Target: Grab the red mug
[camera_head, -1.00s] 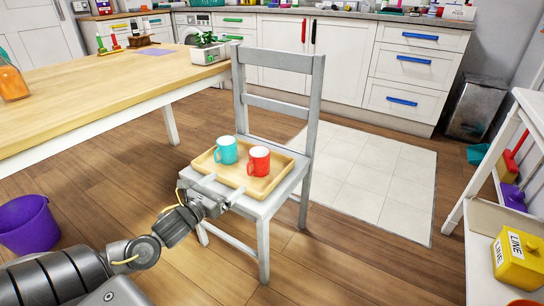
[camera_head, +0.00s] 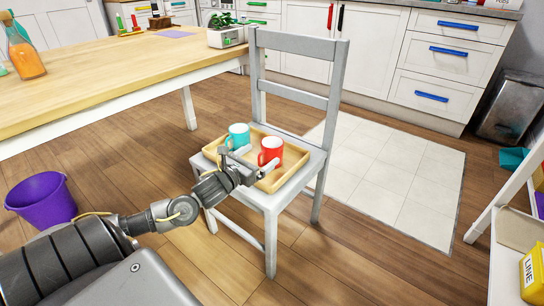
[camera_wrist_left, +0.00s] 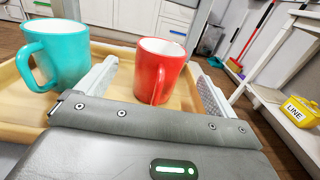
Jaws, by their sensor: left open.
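The red mug (camera_head: 271,150) stands upright on a wooden tray (camera_head: 292,177) on the seat of a grey chair. In the left wrist view the red mug (camera_wrist_left: 159,70) stands between the two fingers, with its handle toward the wrist. My left gripper (camera_head: 252,163) is open at the near edge of the tray. Its fingers in the wrist view (camera_wrist_left: 155,85) lie one on each side of the red mug, apart from it as far as I can tell. A teal mug (camera_head: 238,137) stands left of the red mug, just outside the left finger. My right gripper does not show.
The chair (camera_head: 337,75) has its back behind the tray. A wooden table (camera_head: 110,85) stands to the left. A purple bucket (camera_head: 42,199) sits on the floor at left. A white shelf with a yellow box (camera_head: 533,274) is at right.

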